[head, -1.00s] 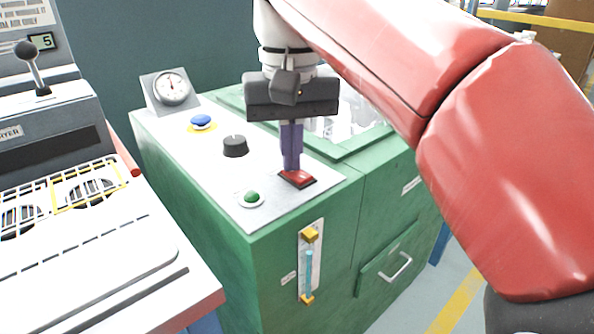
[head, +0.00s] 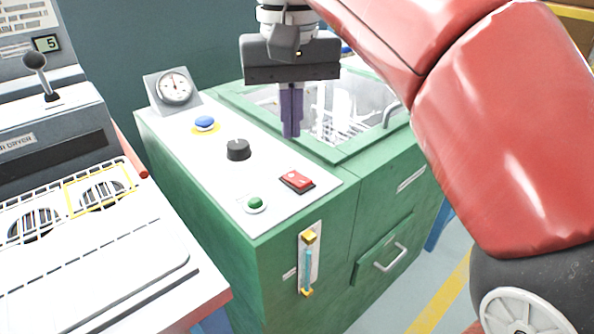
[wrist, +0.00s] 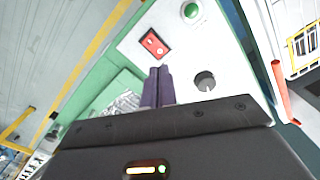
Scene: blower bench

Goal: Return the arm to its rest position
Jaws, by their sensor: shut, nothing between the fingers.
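My gripper (head: 291,135) is shut and empty, its purple fingers together and pointing down above the green machine (head: 292,235). In the head view it shows above and behind the red rocker switch (head: 297,181), apart from it. The wrist view shows the shut fingers (wrist: 158,72) with the red switch (wrist: 154,44) beyond their tips. My red arm reaches in from the upper right of the head view.
The white panel also carries a black knob (head: 238,149), a blue button (head: 204,123), a green button (head: 254,203) and a dial gauge (head: 174,88). An open basin (head: 345,110) lies behind the gripper. A dryer unit (head: 60,150) stands at left.

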